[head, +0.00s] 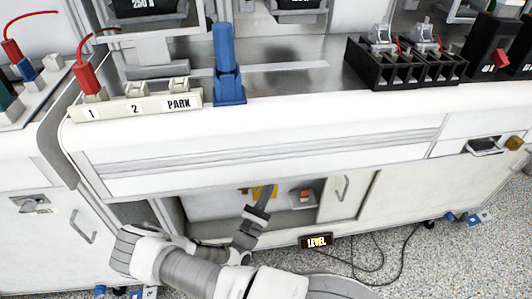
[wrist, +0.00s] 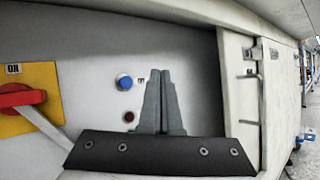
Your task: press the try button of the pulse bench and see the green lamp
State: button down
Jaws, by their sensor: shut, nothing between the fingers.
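The white bench (head: 300,120) has an open bay (head: 205,207) under its top. In the wrist view, a blue round button (wrist: 124,82) sits on the pale panel inside, with a small label beside it, partly hidden by my fingers. A small dark red round part (wrist: 129,116) is below it. My gripper (wrist: 164,72) is shut and empty, with its fingertips just right of the blue button in the picture; whether it touches the panel I cannot tell. In the head view my gripper (head: 269,189) reaches into the bay. I see no lit green lamp.
A yellow plate (wrist: 42,75) with a red rotary handle (wrist: 18,97) marked ON is left of the button. A cabinet door with a handle (head: 342,188) stands right of the bay. A LEVEL sign (head: 317,241) and black cables (head: 375,262) are low in front.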

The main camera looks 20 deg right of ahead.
jog(key=shift+w, duration=0.15)
jog(key=w+d+b, duration=0.2)
jog(key=w, duration=0.6)
jog(key=shift+d, duration=0.25)
jog(key=shift+w, duration=0.2)
dwell(1.6)
jog(key=shift+w+d, duration=0.1)
jog(key=shift+w, duration=0.2)
jog(key=shift+w+d, duration=0.15)
jog(key=shift+w, duration=0.35)
dwell(0.6)
dwell(0.3)
jog(key=shift+s+a, duration=0.25)
jog(key=shift+s, duration=0.65)
jog(key=shift+s+p, duration=0.1)
jog(key=shift+p, duration=0.25)
